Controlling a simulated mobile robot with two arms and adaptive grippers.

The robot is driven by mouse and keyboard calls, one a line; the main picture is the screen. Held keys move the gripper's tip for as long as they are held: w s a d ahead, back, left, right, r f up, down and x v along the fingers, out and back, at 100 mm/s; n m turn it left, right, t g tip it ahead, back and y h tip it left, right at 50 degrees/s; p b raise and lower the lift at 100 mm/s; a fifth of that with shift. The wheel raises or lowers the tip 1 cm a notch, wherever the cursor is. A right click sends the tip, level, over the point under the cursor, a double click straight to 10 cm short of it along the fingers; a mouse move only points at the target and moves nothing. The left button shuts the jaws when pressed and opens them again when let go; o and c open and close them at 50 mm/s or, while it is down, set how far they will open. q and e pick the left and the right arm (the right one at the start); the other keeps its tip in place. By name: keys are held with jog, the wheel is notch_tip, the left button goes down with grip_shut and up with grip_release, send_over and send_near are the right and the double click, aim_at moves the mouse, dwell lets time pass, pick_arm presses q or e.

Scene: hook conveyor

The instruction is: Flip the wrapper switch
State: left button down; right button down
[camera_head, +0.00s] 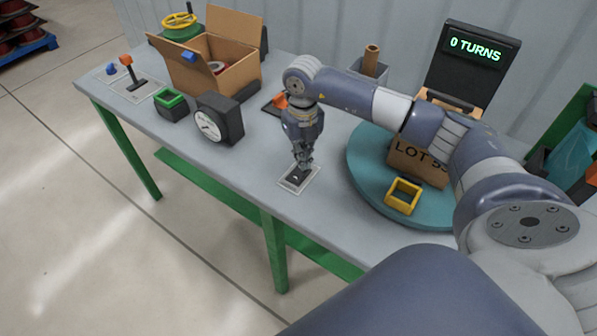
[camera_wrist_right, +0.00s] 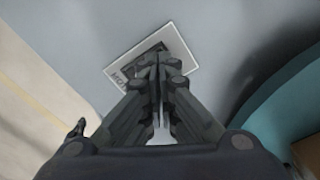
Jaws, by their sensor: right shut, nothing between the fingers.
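The wrapper switch (camera_head: 297,179) is a small black switch on a light plate near the table's front edge. In the right wrist view the plate (camera_wrist_right: 120,69) shows with partly hidden lettering. My right gripper (camera_head: 302,168) points down over the switch with its fingers shut and empty. In the right wrist view the closed fingertips (camera_wrist_right: 158,62) cover much of the switch, so I cannot tell whether they touch it or which way it is set. My left gripper is not in view.
A teal turntable (camera_head: 365,173) to the right bears a box marked LOT (camera_head: 432,172) and a yellow square frame (camera_head: 403,196). A display (camera_head: 472,58) reads 0 TURNS. A gauge (camera_head: 218,122), an open carton (camera_head: 235,80) and an orange-handled lever (camera_head: 130,70) stand to the left.

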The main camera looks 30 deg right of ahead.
jog(key=shift+s+f+b, duration=0.1)
jog(key=shift+f+b, duration=0.75)
jog(key=shift+f, duration=0.35)
dwell(0.4)
jog(key=shift+r+p, duration=0.6)
jog(key=shift+r, duration=0.15)
jog(key=shift+r+p, duration=1.75)
jog(key=shift+r, duration=1.1)
jog(key=shift+a+f, duration=0.1)
